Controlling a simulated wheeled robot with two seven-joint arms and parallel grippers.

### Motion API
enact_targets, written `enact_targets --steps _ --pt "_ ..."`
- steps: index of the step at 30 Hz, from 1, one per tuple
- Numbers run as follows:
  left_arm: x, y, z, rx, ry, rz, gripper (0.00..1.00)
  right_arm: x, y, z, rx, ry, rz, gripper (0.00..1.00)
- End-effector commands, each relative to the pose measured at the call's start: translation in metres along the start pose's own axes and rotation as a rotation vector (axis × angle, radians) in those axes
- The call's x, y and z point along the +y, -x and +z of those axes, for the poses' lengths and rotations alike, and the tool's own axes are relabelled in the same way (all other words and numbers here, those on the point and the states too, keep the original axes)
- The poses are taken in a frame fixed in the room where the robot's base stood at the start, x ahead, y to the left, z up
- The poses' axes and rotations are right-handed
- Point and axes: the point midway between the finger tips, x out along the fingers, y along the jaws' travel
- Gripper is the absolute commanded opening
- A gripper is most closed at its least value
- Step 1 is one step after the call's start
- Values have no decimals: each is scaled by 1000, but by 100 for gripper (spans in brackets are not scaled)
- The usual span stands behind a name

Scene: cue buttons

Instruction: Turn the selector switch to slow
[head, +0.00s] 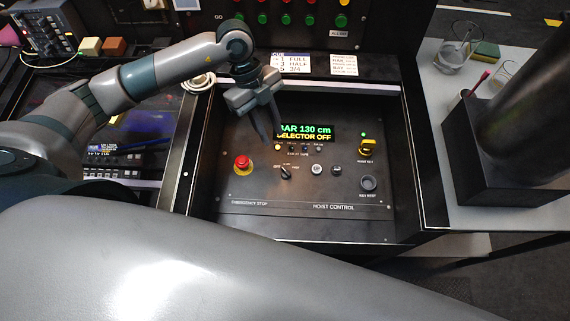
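The selector switch (285,172) is a small dark knob with a pale pointer on the hoist control panel (330,192). Its pointer tilts up and to the left; the tiny labels around it are hard to read. The display (305,132) above shows "BAR 130 cm" in green and "SELECTOR OFF" in yellow. My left gripper (274,138) hangs above the panel, up and left of the switch and apart from it. Its two fingers point down with a gap between them, empty. My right gripper is not in view.
A red emergency stop (242,163) sits left of the switch. Raised dark side walls frame the panel.

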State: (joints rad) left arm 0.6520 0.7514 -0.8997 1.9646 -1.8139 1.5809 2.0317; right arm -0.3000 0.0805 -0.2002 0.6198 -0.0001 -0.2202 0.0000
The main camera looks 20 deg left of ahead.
Motion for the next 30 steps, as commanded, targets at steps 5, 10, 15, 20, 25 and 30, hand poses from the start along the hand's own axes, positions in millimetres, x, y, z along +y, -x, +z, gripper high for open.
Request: enact_targets --steps 5,10,15,20,25,30 --pt "1 -29 -2 3 2 3 26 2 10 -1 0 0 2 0" --pt "1 -60 -2 2 2 3 26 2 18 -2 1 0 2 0" --pt "1 -90 -2 1 2 3 26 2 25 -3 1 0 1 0" --pt "0 -117 -2 1 2 1 26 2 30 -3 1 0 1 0" --pt "0 -136 -1 1 1 0 26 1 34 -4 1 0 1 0" --pt "0 -144 0 0 1 0 26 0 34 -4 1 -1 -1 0"
